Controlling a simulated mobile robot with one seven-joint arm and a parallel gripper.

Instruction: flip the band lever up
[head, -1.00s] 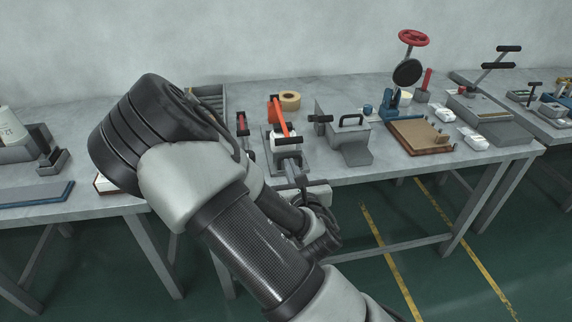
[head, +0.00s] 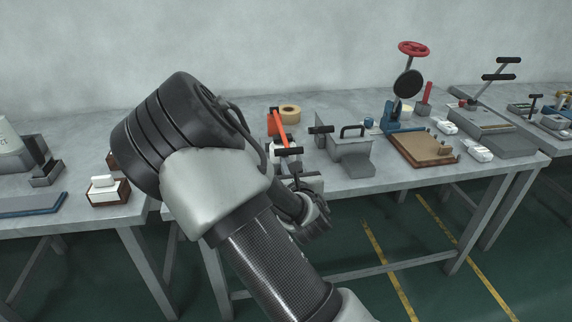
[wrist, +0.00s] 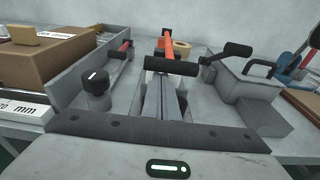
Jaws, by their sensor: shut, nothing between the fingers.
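An orange-red lever (head: 280,118) with a black cross grip (head: 289,151) at its near end stands on the middle table, and looks like the band lever. In the wrist view the lever (wrist: 167,46) runs toward me and its black grip (wrist: 172,66) lies across it. My gripper (wrist: 164,84) is shut and empty, its fingers pointing at the grip from just in front and below. Contact cannot be told. In the head view my gripper (head: 297,181) is small and partly hidden by my arm. The fixture below the lever is mostly hidden.
A grey block with black handles (head: 350,148) stands close on the right. A tape roll (head: 290,112) lies behind. In the wrist view, a smaller red lever (wrist: 123,49), a black knob (wrist: 96,88) and a cardboard box (wrist: 60,63) are on the left.

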